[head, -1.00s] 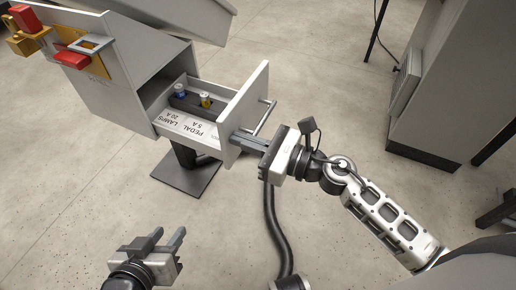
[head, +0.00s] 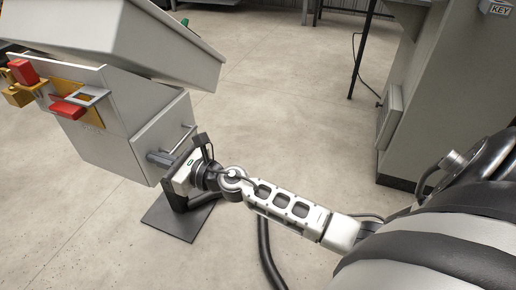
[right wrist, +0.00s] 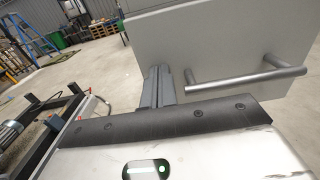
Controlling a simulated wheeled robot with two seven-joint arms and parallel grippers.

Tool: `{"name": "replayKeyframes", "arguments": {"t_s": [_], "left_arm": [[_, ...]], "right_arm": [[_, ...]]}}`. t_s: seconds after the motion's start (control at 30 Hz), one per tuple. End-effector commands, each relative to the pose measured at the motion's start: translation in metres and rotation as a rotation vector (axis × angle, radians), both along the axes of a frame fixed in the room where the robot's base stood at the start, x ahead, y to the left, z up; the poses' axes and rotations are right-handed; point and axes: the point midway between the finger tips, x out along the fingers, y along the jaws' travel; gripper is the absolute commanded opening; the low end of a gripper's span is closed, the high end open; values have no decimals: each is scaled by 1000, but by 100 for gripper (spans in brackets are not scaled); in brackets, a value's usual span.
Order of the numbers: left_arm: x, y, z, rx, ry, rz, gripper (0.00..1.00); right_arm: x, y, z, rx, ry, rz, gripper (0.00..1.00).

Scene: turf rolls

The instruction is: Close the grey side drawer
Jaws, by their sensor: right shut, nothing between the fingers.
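The grey side drawer (head: 156,131) sits in the grey cabinet (head: 114,150), with its front against the cabinet's side and no opening showing in the head view. Its bar handle (head: 181,138) is on the front, and shows in the right wrist view (right wrist: 248,77) too. My right gripper (head: 153,158) is shut and empty, with its fingertips at the drawer front, low and beside the handle. In the right wrist view the shut fingers (right wrist: 157,72) point at the drawer front (right wrist: 225,45); I cannot tell if they touch. My left gripper is out of view.
Red and yellow parts (head: 68,107) stick out of the cabinet's left face. A sloped grey housing (head: 150,45) tops the cabinet, and a dark base plate (head: 184,222) lies below. A tall grey cabinet (head: 440,90) stands right; the floor between is clear.

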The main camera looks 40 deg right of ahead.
Motion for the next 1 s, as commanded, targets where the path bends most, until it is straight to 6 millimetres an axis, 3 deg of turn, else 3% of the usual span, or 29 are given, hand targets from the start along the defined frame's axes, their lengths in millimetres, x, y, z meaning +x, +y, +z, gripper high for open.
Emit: {"name": "replayKeyframes", "arguments": {"t_s": [0.63, 0.87, 1.0], "left_arm": [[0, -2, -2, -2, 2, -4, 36], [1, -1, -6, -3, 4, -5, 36], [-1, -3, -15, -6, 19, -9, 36]], "right_arm": [[1, 2, 2, 5, -4, 1, 0], [-24, -12, -1, 0, -1, 16, 0], [-56, -30, -3, 0, 1, 16, 0]]}}
